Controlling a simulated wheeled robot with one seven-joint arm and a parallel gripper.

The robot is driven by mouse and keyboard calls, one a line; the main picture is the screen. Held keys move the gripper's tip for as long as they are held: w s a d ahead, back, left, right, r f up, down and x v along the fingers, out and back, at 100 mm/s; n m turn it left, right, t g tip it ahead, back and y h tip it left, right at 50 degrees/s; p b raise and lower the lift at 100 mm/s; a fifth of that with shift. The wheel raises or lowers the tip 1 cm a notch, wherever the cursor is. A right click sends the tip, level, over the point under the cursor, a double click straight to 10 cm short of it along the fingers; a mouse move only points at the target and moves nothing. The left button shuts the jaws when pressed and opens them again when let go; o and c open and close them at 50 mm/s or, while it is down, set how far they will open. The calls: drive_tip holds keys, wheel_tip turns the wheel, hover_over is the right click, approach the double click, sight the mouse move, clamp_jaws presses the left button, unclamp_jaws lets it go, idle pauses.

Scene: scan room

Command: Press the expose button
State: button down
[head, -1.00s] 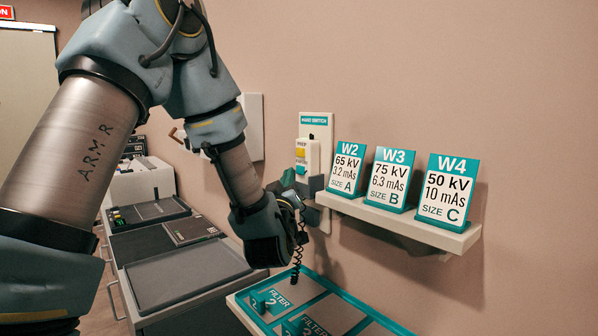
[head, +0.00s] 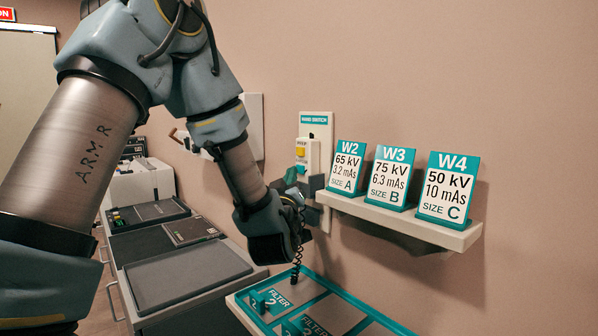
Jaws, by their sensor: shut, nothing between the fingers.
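The hand switch (head: 313,155) is a pale handset on a white wall plate (head: 317,131) with a teal label. A yellow button (head: 300,152) marked PREP shows on its upper front. I cannot make out the expose button; the lower part of the handset is behind my gripper. My gripper (head: 295,197) is shut and empty, at the lower end of the hand switch. Its fingertips are partly hidden by the wrist, and I cannot tell whether they touch the switch. A dark coiled cord (head: 298,250) hangs below.
A wall shelf (head: 400,216) with cards W2 (head: 348,167), W3 (head: 390,178) and W4 (head: 447,188) is close to the right. A teal-edged filter tray (head: 345,288) lies below. A grey counter (head: 190,281) with flat panels stands left. Bare wall lies above the shelf.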

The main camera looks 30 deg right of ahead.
drive_tip(key=shift+w+d+b, duration=0.1)
drive_tip(key=shift+d+b, duration=0.2)
drive_tip(key=shift+d, duration=0.1)
idle(0.5)
drive_tip(key=shift+a, duration=0.1)
drive_tip(key=shift+a+b, duration=0.45)
drive_tip(key=shift+a, duration=0.3)
drive_tip(key=shift+s+a+b, duration=0.2)
drive_tip(key=shift+a+b, duration=0.1)
drive_tip(key=shift+a, duration=0.5)
drive_tip(key=shift+s+a+b, duration=0.25)
drive_tip(key=shift+a+b, duration=0.05)
drive_tip(key=shift+a, duration=0.55)
drive_tip(key=shift+s+a+b, duration=0.2)
drive_tip(key=shift+a+b, duration=0.1)
drive_tip(key=shift+a, duration=0.5)
